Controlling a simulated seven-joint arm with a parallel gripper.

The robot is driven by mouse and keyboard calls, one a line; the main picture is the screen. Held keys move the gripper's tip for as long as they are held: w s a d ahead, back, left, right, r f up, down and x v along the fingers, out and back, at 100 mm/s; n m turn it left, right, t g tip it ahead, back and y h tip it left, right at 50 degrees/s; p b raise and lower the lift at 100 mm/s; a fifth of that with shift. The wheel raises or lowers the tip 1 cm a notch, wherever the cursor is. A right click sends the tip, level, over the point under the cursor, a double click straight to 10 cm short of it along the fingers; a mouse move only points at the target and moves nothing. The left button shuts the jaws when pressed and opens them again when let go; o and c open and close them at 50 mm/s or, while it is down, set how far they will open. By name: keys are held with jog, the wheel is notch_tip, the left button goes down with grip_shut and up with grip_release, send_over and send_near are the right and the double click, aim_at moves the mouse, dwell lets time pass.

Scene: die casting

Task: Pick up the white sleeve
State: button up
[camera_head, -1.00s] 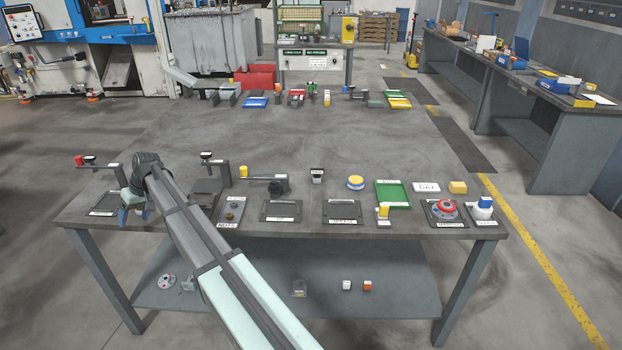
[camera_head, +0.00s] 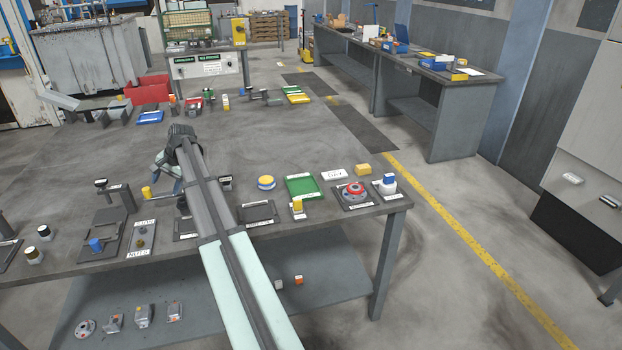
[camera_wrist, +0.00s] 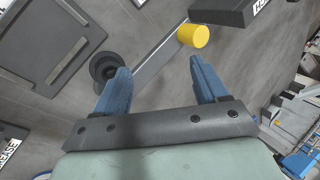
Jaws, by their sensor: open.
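A white round piece (camera_head: 389,190) with a blue block at its top stands on a small dark labelled plate at the right end of the table; it looks like the white sleeve, but its label is too small to read. My gripper (camera_head: 163,168) is far to its left, above the left-middle of the table. In the wrist view my gripper (camera_wrist: 157,68) is open, with two blue fingers apart and nothing held. A lever with a yellow knob (camera_wrist: 193,36) lies beyond the fingers. The white piece is not in the wrist view.
A red ring part (camera_head: 354,188) stands just left of the white piece. A green tray (camera_head: 304,188), a yellow block (camera_head: 362,169) and a yellow-topped disc (camera_head: 266,183) are nearby.

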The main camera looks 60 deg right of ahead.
jog(key=s+d+r+m+h, duration=0.2)
jog(key=s+d+m, duration=0.5)
jog(key=s+d, duration=0.8)
jog(key=m+h, duration=0.5)
jog(key=m, duration=1.9)
send_near(390, 175)
jog(key=shift+g, duration=0.4)
jog(key=x, duration=0.5)
jog(key=shift+w, duration=0.2)
jog(key=shift+x, duration=2.6)
jog(key=shift+w+r, duration=0.1)
jog(key=shift+w, duration=0.05)
jog(key=c, duration=1.2)
